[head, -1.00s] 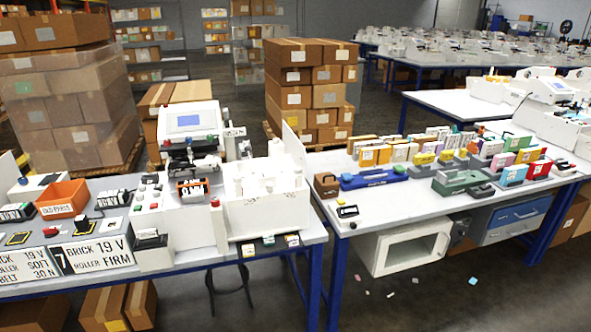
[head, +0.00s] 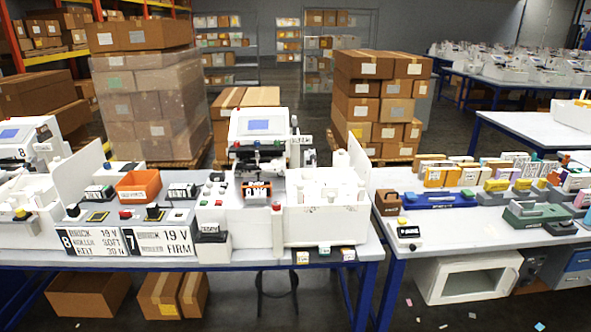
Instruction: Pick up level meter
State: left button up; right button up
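I cannot tell for sure which thing is the level meter. A small white device (head: 408,233) with a dark display and a yellow top stands alone near the front left corner of the right table. A long blue tool (head: 440,201) lies behind it, and a green tool (head: 536,213) lies further right. Small labels on them are too small to read. Neither of my grippers shows in the head view.
A white plotter machine (head: 262,140) stands on the left bench beside a white open bin (head: 325,222). An orange box (head: 138,186) and label panels are to its left. A stool (head: 277,285) is under the bench. Stacked cartons (head: 378,105) stand behind. Small scraps lie on the floor at right.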

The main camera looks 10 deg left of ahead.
aim_at(260, 188)
jog(key=j+z, duration=0.35)
jog(key=j, duration=0.45)
jog(key=k+j+z, duration=0.1)
jog(key=j+z, duration=0.3)
jog(key=j, duration=0.45)
